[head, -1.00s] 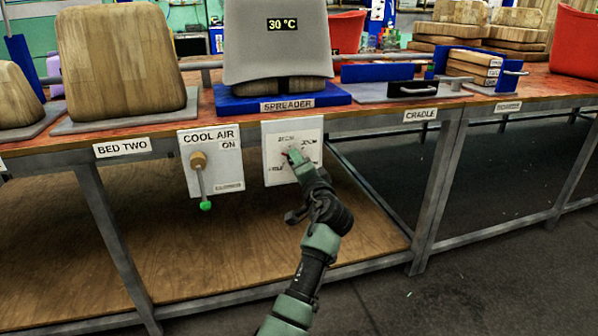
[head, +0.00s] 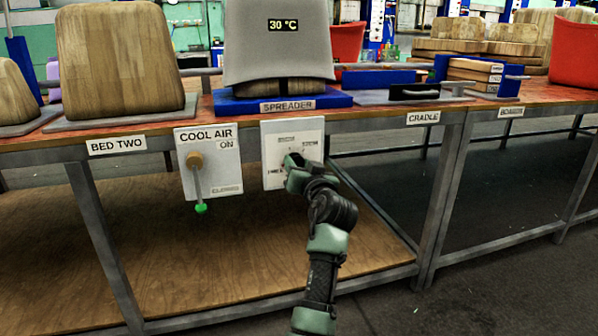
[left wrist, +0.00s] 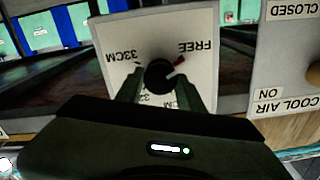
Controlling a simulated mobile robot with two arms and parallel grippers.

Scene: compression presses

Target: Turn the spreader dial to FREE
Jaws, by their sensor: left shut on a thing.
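The spreader dial panel (head: 276,142) is a white plate under the table edge, below the SPREADER label (head: 287,105). In the left wrist view the panel (left wrist: 120,38) appears upside down. Its dark round dial (left wrist: 160,75) has a red pointer (left wrist: 179,61) directed toward the word FREE (left wrist: 195,46). A 33CM mark (left wrist: 125,55) is on the other side, and the lower marks are partly hidden by the fingers. My left gripper (head: 291,165) is at the panel; in the wrist view its fingers (left wrist: 162,84) are shut on the dial from both sides.
The spreader (head: 278,40) stands on the table above, showing 30 °C. A table leg (head: 440,200) stands to the right.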

